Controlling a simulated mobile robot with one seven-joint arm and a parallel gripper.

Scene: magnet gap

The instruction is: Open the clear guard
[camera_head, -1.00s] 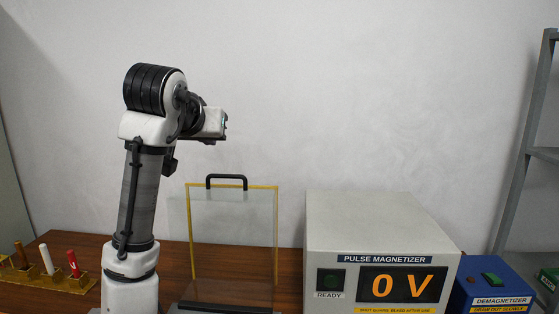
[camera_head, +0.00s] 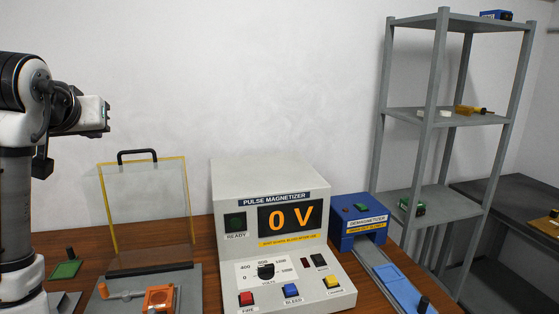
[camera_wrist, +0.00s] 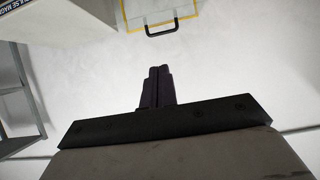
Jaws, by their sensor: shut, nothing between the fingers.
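The clear guard (camera_head: 145,210) is an upright see-through panel with a yellow edge, standing on a grey fixture left of the pulse magnetizer. Its black handle (camera_head: 137,154) is on the top edge. The handle also shows upside down at the top of the wrist view (camera_wrist: 161,29), beyond the fingertips. My gripper (camera_head: 107,116) is up and to the left of the guard in the head view, apart from it. In the wrist view my gripper's dark fingers (camera_wrist: 158,72) are together, with nothing between them.
The pulse magnetizer (camera_head: 267,178) reads 0 V and has red, blue and yellow buttons. A blue demagnetizer (camera_head: 350,238) stands to its right, then a grey shelf rack (camera_head: 437,80). An orange clamp (camera_head: 159,298) sits in front of the guard. A green block (camera_head: 66,269) lies left.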

